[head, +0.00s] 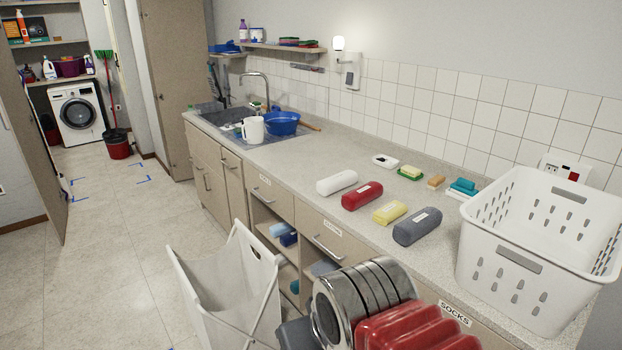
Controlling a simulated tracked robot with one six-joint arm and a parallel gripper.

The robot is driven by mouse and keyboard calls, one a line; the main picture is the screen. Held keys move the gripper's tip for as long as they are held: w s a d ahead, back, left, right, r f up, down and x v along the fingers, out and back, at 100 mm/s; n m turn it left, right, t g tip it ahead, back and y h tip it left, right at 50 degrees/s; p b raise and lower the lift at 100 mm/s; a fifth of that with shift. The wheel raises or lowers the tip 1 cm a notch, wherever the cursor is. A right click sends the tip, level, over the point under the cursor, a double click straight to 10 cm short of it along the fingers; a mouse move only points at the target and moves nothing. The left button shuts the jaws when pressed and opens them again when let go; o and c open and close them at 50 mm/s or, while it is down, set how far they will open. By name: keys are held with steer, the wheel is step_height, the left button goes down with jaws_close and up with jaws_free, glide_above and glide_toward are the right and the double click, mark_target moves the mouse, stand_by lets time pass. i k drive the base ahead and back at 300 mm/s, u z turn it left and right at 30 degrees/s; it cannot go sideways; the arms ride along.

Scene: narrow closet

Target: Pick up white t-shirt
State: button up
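A white rolled cloth (337,183), which looks like the white t-shirt, lies on the counter in the head view. It is at the left end of a row of rolled cloths. A red roll (362,196), a yellow roll (389,212) and a dark grey roll (417,226) lie to its right and nearer. They appear slightly apart. Part of my arm shows at the bottom centre, but no gripper fingers can be made out.
A white laundry basket (515,290) stands on the counter at right. A white fabric hamper (225,290) stands open on the floor before the cabinets. A blue basin (283,123) and white jug (253,130) are by the sink. The floor at left is mostly clear.

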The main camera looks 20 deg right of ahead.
mark_target(325, 188)
steer(key=u, duration=0.4)
steer(key=i, duration=1.35)
steer(key=u, duration=0.4)
